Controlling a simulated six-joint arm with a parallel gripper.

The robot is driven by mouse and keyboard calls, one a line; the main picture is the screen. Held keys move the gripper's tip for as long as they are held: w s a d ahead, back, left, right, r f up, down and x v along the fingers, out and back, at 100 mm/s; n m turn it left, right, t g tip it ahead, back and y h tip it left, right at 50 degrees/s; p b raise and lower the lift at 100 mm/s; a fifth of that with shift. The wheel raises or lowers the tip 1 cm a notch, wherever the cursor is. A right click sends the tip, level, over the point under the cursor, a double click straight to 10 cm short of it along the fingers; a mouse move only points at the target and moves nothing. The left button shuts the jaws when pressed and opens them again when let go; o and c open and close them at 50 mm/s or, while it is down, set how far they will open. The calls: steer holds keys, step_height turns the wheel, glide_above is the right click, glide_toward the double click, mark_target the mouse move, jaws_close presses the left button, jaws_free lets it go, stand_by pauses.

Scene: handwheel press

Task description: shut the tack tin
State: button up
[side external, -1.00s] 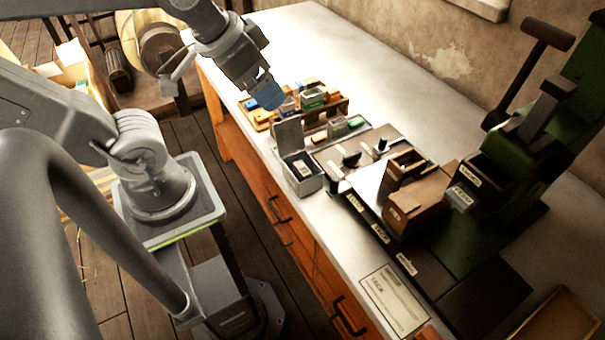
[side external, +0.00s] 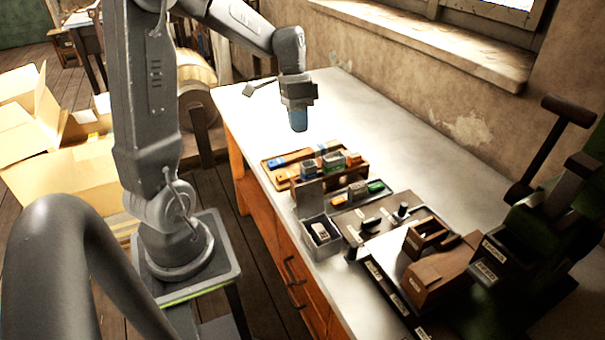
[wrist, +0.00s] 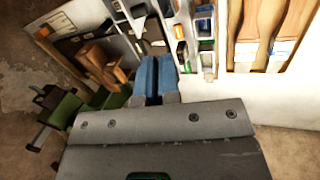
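The tack tin (side external: 321,236) is a small grey open box near the bench's front edge in the side view. Its lid (side external: 309,198) stands up, roughly vertical, at the tin's far side. A small pale-labelled item shows inside. My gripper (side external: 298,125) points down with blue fingertips, above the bench and beyond the tin, apart from it. I cannot pick out the tin surely in the wrist view.
A wooden tray (side external: 270,162) with several small coloured blocks and boxes lies behind the tin. Right of the tin are a dark plate with knobs (side external: 372,222), a brown wooden block (side external: 432,277) and the green press (side external: 575,200). The bench's far left is mostly clear.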

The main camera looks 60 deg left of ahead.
mark_target(307, 197)
steer(key=shift+h, duration=0.6)
steer(key=a+f, duration=0.2)
steer(key=a, duration=0.1)
steer(key=shift+w+a+f, duration=0.1)
steer(key=shift+a+f, duration=0.1)
steer(key=shift+a, duration=0.1)
jaws_close()
steer(key=x, duration=0.9)
steer(key=shift+a+f, duration=0.1)
steer(key=shift+f, duration=0.3)
steer(key=shift+s+d, duration=0.2)
steer(key=shift+d, duration=0.8)
steer(key=shift+s+d, duration=0.2)
steer(key=shift+d, duration=0.85)
steer(key=shift+d+r, duration=0.2)
steer(key=shift+d, duration=0.05)
